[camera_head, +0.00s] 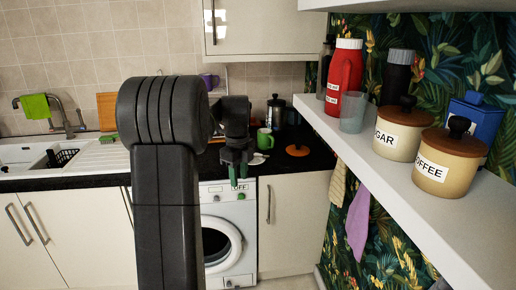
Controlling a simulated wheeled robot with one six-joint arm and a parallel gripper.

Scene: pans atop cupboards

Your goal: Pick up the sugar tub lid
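The sugar tub (393,141) is a cream tub labelled SUGAR on the white shelf at the right. Its brown wooden lid (402,117) sits on top, with a dark round knob (408,102). My gripper (239,177) points down in front of the worktop and washing machine, well to the left of the tub. Its two green-tipped fingers show a small gap and hold nothing that I can see.
The coffee tub (445,166) stands close in front of the sugar tub. A clear cup (353,112), red flask (344,75), dark flask (396,77) and blue container (474,116) share the shelf (455,225). The wall cupboard (256,28) hangs above the worktop.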

